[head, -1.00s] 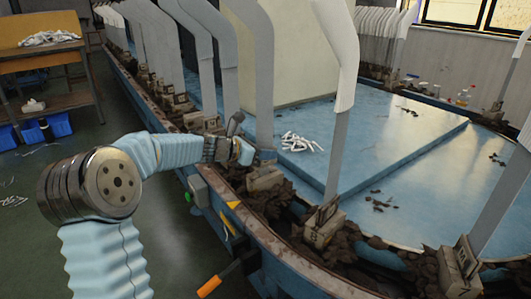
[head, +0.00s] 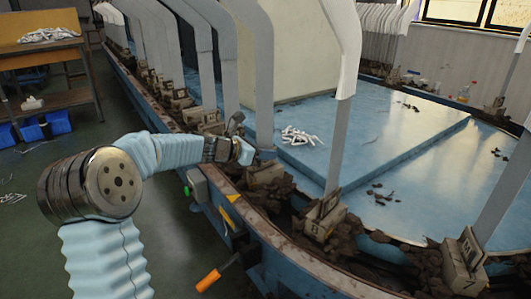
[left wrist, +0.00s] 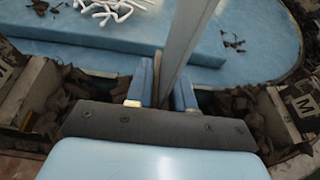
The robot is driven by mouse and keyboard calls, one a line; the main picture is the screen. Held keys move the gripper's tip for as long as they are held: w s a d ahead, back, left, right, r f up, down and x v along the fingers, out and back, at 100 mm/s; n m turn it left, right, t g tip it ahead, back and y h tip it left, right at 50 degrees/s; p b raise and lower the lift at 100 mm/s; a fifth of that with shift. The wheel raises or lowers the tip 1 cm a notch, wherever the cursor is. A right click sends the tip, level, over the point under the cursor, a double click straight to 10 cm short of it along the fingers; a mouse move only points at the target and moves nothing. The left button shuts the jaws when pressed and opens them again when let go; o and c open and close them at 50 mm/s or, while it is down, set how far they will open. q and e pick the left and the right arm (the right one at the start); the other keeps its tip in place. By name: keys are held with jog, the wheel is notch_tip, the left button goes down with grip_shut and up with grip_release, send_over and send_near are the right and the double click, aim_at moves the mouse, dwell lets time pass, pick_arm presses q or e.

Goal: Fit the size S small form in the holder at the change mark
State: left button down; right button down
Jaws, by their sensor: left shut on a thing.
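My left gripper (head: 243,150) is shut on a grey flat form (head: 252,70), which stands nearly upright above the line's edge. In the left wrist view the gripper (left wrist: 160,92) has its two blue fingers around the form's shank (left wrist: 182,42). The form's lower end is hidden behind the gripper, so I cannot tell whether it touches the holder (head: 266,175) just below. The yellow change mark (head: 232,198) is on the line's outer side, in front of that holder. I cannot read a size on the form. My right gripper is out of view.
Neighbouring forms stand in holders, one at the right (head: 318,218) and a row at the left (head: 165,60). A holder marked M (left wrist: 300,103) is right in the wrist view. White pieces (head: 300,136) lie on the blue deck. An orange-handled lever (head: 208,281) sticks out below.

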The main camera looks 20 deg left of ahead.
pick_arm(q)
jog(key=shift+f, duration=0.15)
jog(key=c, duration=0.9)
grip_release()
jog(key=v, duration=1.3)
jog(key=shift+s+a, duration=0.25)
